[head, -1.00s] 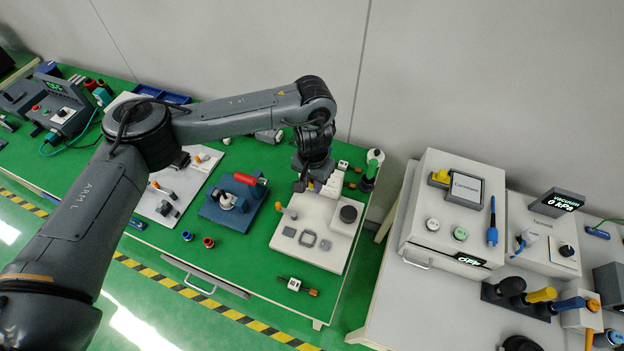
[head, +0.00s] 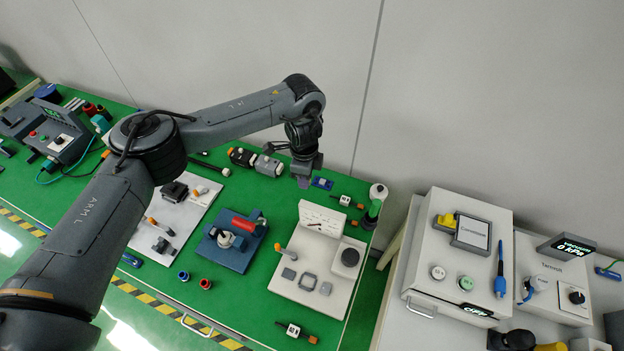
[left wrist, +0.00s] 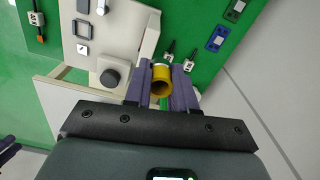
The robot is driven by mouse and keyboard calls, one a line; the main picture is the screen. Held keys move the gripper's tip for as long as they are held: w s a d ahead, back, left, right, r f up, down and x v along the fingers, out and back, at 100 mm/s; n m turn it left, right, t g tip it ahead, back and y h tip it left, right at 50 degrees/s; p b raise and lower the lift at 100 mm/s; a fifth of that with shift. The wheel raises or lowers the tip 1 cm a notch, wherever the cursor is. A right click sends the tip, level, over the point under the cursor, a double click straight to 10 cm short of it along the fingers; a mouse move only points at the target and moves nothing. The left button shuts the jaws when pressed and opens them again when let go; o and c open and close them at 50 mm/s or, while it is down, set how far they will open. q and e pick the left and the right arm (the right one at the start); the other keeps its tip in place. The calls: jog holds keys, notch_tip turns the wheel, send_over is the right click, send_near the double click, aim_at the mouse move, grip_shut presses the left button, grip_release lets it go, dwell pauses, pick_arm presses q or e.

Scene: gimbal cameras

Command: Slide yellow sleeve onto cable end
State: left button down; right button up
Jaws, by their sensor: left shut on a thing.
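My left gripper (head: 303,180) is above the back of the green table, behind the pale fixture board. The left wrist view shows its purple fingers (left wrist: 160,88) shut on the yellow sleeve (left wrist: 161,76), a short hollow tube with its open end facing the camera. The sleeve cannot be made out in the head view. Small dark pieces with white tags (head: 345,200) lie on the table behind the board; a similar one with an orange end (head: 297,332) lies in front. I cannot tell which is the cable end.
The pale board (head: 290,285) carries an upright panel (head: 322,218) and a black round knob (head: 350,257). A blue fixture (head: 232,243) stands left of it. A green-and-white bottle-like item (head: 375,203) stands at the table's right edge. Grey instrument boxes (head: 455,255) stand further right.

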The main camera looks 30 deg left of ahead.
pick_arm(q)
jog(key=shift+m, duration=0.9)
jog(key=shift+s+a+f+p, duration=0.85)
jog(key=shift+s+a+f, duration=1.15)
jog(key=shift+s+a, duration=1.4)
jog(key=shift+s+a+f+p, duration=0.9)
jog(key=shift+s+a+f, duration=1.15)
jog(key=shift+s+a, duration=1.35)
jog(key=shift+s+a+f+p, duration=0.85)
jog(key=shift+s+a+f, duration=1.15)
jog(key=shift+s+a, duration=1.4)
pick_arm(e)
notch_tip(320, 180, up, 6)
jog(key=shift+r, duration=0.2)
pick_arm(q)
jog(key=shift+w+a, duration=0.45)
pick_arm(e)
jog(key=shift+w+a, duration=0.15)
pick_arm(q)
jog(key=shift+f, duration=0.2)
pick_arm(e)
jog(key=shift+f, duration=0.1)
pick_arm(q)
jog(key=shift+a+f+b, duration=0.1)
jog(key=shift+f+b, duration=0.7)
jog(key=shift+f, duration=0.35)
pick_arm(e)
jog(key=shift+f, duration=0.9)
jog(key=shift+r, duration=0.2)
jog(key=shift+r, duration=0.25)
